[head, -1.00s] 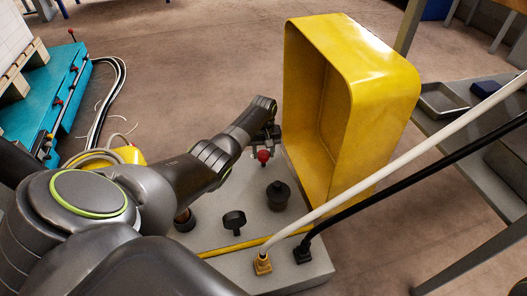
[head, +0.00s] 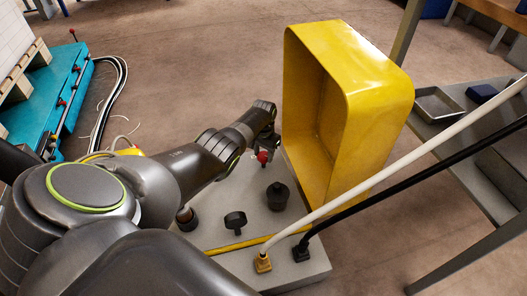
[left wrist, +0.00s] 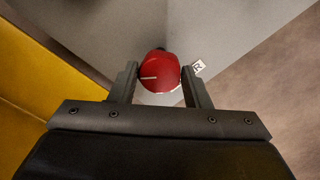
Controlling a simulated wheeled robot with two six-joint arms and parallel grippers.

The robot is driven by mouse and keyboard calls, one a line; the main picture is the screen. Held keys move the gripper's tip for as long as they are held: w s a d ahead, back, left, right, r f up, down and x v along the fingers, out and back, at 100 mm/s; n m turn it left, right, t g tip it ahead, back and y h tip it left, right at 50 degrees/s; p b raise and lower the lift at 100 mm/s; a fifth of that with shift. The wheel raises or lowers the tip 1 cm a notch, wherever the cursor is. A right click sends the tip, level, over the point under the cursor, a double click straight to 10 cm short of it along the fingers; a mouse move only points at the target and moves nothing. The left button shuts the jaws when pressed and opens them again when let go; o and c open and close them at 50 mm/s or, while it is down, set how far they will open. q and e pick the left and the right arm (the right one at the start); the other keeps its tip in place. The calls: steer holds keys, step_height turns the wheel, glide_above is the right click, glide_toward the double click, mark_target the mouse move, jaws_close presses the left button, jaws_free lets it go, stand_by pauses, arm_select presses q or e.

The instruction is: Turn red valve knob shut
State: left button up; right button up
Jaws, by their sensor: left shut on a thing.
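The red valve knob (left wrist: 159,72) is round with a pale line on its face, and sits between the two fingers of my left gripper (left wrist: 160,88) in the left wrist view. A small white tag marked R (left wrist: 198,66) is beside it. In the head view the red knob (head: 263,157) is small, at the far end of the grey block (head: 215,265), beside the yellow housing. My left gripper (head: 262,150) is shut on the knob there, partly hidden by its own wrist. My right gripper is not in view.
A big yellow open housing (head: 372,130) stands right of the knob. Black knobs (head: 277,195) (head: 235,222) stand on the block nearer to me. White (head: 400,150) and black hoses cross the right side.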

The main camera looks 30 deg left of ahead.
arm_select(q)
steer(key=m, duration=0.4)
steer(key=shift+m, duration=2.9)
steer(key=o, duration=1)
steer(key=shift+r, duration=0.1)
